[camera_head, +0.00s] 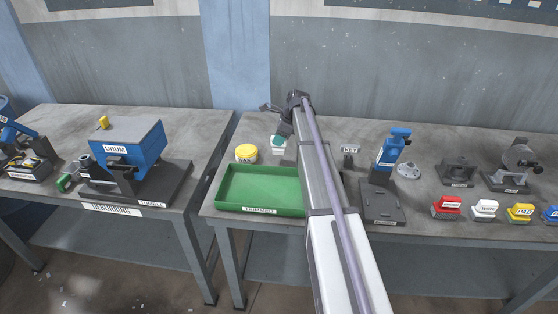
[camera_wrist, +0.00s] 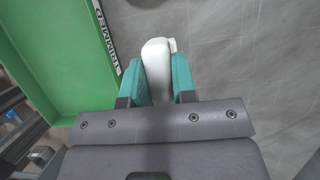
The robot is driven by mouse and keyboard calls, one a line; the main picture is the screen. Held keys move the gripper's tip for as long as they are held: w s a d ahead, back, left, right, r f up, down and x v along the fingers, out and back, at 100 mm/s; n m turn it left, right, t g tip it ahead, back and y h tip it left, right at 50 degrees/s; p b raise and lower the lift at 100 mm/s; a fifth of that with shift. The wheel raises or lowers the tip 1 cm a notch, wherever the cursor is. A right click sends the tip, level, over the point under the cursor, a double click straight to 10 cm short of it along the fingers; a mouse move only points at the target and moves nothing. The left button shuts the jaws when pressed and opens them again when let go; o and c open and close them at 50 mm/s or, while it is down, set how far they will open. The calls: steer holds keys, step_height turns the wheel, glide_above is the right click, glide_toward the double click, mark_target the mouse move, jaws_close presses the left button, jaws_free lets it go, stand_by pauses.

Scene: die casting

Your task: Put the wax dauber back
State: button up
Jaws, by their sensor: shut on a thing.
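My gripper (camera_wrist: 158,75) is shut on a white, round-ended piece, which I take to be the wax dauber (camera_wrist: 157,62). The teal fingers press on its two sides in the wrist view. In the head view my gripper (camera_head: 278,142) points down over the table behind the green tray, with a small white patch just below the fingers. I cannot tell there whether the dauber touches the table. A yellow-lidded white jar (camera_head: 246,153) stands to the left of my gripper; its label is too small to read surely.
The green tray (camera_head: 229,207) marked TRIMMED lies in front; its edge (camera_wrist: 118,30) is close to my gripper. To the right are a blue press (camera_head: 390,150), a small labelled stand (camera_head: 349,157) and several coloured blocks. The blue drum (camera_head: 135,145) is on the left table.

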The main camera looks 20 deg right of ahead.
steer(key=shift+f, duration=0.25)
step_height(320, 180, down, 4)
steer(key=b, duration=0.3)
steer(key=shift+b, duration=0.4)
steer(key=shift+r+p, duration=0.3)
steer(key=shift+r, duration=0.05)
steer(key=shift+f, duration=0.25)
steer(key=o, duration=0.8)
steer(key=shift+o, duration=0.2)
steer(key=p+v, duration=1.1)
steer(key=v, duration=0.2)
steer(key=s+a+f+n+g+h, duration=0.1)
steer(key=s+a+n+h, duration=0.1)
steer(key=s+a+n, duration=1)
steer(key=s+a+n+g+h, duration=0.1)
steer(key=s+a+n, duration=1.1)
steer(key=s, duration=0.8)
steer(key=a, duration=0.3)
steer(key=shift+s+a+f+h, duration=0.25)
steer(key=shift+s+f+h, duration=0.05)
steer(key=shift+f+h, duration=0.1)
